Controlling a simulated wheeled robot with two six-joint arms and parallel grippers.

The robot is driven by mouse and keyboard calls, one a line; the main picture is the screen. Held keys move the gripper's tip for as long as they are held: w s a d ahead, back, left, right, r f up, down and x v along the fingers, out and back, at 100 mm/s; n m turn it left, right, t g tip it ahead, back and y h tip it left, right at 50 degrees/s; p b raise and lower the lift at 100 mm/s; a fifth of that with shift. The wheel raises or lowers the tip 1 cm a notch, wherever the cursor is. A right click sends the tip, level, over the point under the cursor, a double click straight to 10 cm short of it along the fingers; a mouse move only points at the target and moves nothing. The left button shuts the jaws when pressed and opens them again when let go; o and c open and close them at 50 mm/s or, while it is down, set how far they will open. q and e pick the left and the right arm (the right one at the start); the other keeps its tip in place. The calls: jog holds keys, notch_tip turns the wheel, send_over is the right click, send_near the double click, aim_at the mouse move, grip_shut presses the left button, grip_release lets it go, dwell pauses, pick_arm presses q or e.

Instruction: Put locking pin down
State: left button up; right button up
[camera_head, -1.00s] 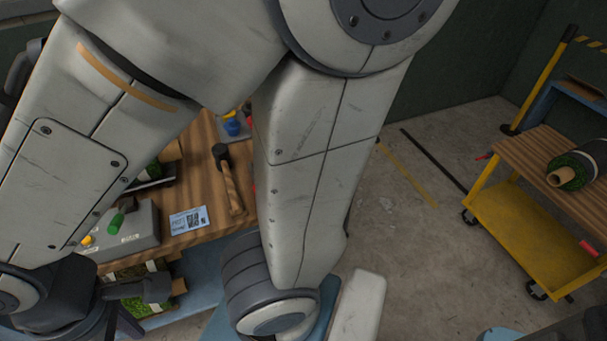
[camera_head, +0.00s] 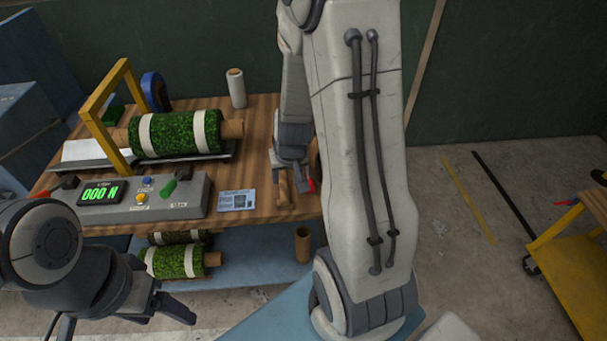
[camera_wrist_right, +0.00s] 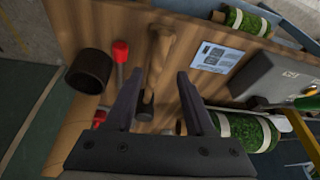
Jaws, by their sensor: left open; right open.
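A red-headed pin (camera_wrist_right: 121,52), which looks like the locking pin, lies on the wooden bench in the right wrist view, left of my right gripper (camera_wrist_right: 160,84). That gripper is open, pointing at the bench, with nothing held between its fingers. The hammer's wooden handle (camera_wrist_right: 160,55) shows in the gap between them. In the head view my right gripper (camera_head: 297,180) is at the bench's right end, partly hidden by my arm, with a bit of red beside it. My left gripper (camera_head: 176,308) is open and empty in front of the bench.
A force gauge box (camera_head: 180,197) with a green lever and a printed card (camera_head: 237,200) sit on the bench (camera_head: 262,122). A turf roll (camera_head: 178,134) lies behind, by a yellow frame (camera_head: 102,94). A dark cup (camera_wrist_right: 88,71) stands near the pin. A yellow cart (camera_head: 560,262) is at right.

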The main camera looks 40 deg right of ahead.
jog(key=m+h, duration=0.1)
jog(key=m, duration=0.1)
send_near(310, 182)
jog(key=a, duration=0.1)
jog(key=x, duration=0.2)
jog(key=b+x, duration=0.1)
jog(key=x, duration=0.1)
jog(key=shift+s+f, duration=0.1)
jog(key=shift+s, duration=0.25)
jog(key=shift+w+d+p+x, duration=0.1)
jog(key=shift+d+p+x, duration=0.1)
jog(key=shift+x, duration=0.8)
jog(key=shift+w+d+p+x, duration=0.1)
jog(key=shift+p+x, duration=0.1)
jog(key=shift+x, duration=0.85)
jog(key=shift+w+d+p+x, duration=0.1)
jog(key=shift+p+x, duration=0.1)
jog(key=shift+x, duration=0.8)
grip_shut()
